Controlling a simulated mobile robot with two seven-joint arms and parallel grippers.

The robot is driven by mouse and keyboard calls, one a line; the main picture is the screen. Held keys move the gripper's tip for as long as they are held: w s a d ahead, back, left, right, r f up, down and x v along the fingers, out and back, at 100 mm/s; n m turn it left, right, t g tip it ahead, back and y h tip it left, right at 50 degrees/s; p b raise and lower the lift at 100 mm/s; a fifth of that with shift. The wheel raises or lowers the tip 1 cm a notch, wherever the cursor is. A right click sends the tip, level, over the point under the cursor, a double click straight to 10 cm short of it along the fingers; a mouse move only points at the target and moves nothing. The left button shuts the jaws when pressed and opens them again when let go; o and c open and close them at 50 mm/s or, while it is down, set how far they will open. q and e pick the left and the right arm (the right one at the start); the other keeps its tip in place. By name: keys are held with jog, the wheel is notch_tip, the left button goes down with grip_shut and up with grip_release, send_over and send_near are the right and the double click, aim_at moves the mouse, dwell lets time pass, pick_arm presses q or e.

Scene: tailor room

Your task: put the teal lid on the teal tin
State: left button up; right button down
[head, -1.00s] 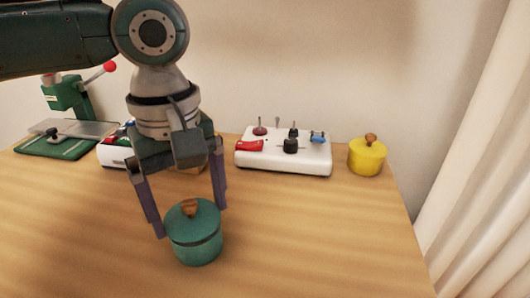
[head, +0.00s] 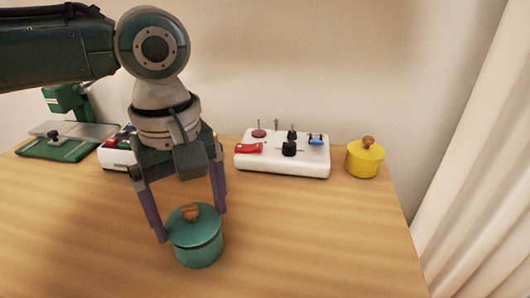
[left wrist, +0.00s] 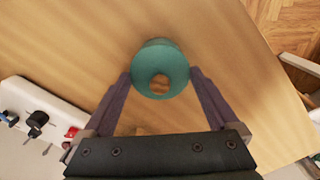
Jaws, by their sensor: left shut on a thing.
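The teal lid (head: 190,224), with a brown wooden knob, is between the fingers of my left gripper (head: 192,228). The gripper is shut on it by its sides. The teal tin (head: 201,257) stands upright on the table directly under the lid. A thin dark line runs between lid and tin, and I cannot tell if the lid is fully seated. In the left wrist view the lid (left wrist: 160,58) is seen from above between the fingertips and hides most of the tin. My right gripper is not in view.
The wooden table (head: 310,235) is clear in front and to the right. Behind stand a white control box (head: 282,165) with levers and a yellow tin (head: 364,160) with its lid on. A green device (head: 60,148) stands at the back left, near another white box (head: 116,157).

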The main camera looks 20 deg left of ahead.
aim_at(189, 208)
pick_arm(q)
jog(key=shift+f, duration=0.55)
jog(key=o, duration=0.9)
jog(key=shift+o, duration=0.2)
notch_tip(189, 208, up, 11)
jog(key=p, duration=1.4)
